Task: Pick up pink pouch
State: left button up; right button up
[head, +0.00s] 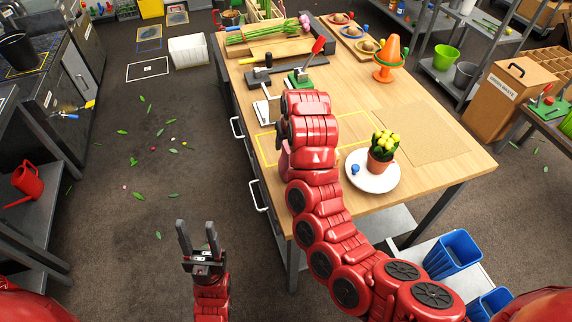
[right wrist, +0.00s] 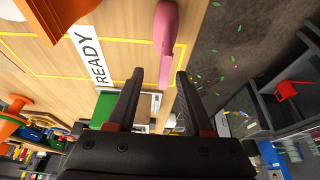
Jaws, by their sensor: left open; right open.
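The pink pouch (right wrist: 167,35) shows in the right wrist view as a long, narrow pink shape near the table edge. Its lower end lies between the fingertips of my right gripper (right wrist: 159,76) in the picture; I cannot tell whether they touch it. The gripper is open. In the head view only a sliver of the pouch (head: 284,161) shows beside my right arm, which hides the rest and the right gripper. My left gripper (head: 195,225) is open and empty over the floor, left of the table.
The wooden table (head: 420,125) has a yellow outline and a READY label (right wrist: 90,56). A potted yellow plant (head: 381,153) stands on a white plate (head: 373,183). A red-handled tool with a green base (head: 301,78) and an orange cone (head: 388,60) stand further back.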

aim_at(286, 161)
jog(key=shift+a+f+p, duration=0.1)
jog(key=shift+f+p, duration=0.2)
jog(key=p+x, duration=0.1)
jog(key=x, duration=0.2)
jog(key=shift+s+a+f, duration=0.1)
jog(key=shift+s+f, duration=0.05)
jog(key=shift+f, duration=0.55)
grip_shut()
dwell(0.5)
